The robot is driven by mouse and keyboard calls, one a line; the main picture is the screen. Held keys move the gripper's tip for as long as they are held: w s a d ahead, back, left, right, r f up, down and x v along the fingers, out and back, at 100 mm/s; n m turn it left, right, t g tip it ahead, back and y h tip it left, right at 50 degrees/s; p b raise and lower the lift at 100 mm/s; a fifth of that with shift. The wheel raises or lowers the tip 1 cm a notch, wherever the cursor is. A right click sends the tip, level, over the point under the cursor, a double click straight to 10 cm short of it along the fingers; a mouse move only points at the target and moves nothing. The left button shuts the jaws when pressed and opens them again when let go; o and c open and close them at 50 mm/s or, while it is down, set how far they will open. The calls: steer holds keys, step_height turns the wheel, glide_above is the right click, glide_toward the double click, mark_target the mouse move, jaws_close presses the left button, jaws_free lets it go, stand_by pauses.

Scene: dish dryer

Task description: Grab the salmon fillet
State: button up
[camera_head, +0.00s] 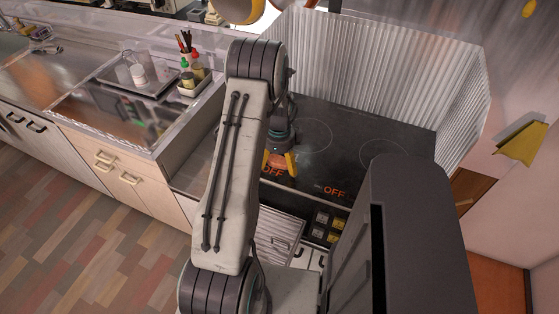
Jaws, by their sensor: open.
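My gripper (280,163), with yellow fingers, points down over the front left part of the black cooktop (325,165). Its fingers are apart. A small orange-pink patch that looks like the salmon fillet (277,158) shows between the fingers, low at the cooktop. It is partly hidden by the fingers and my arm, and I cannot tell whether the fingers touch it.
A corrugated metal splash guard (370,80) stands behind the cooktop. To the left, a counter holds a tray (140,90) with glassware and a caddy (194,88) of bottles. A yellow cloth-like item (522,145) is at the right wall. The floor at left is clear.

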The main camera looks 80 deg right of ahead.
steer(key=shift+f, duration=0.15)
steer(key=c, duration=1.4)
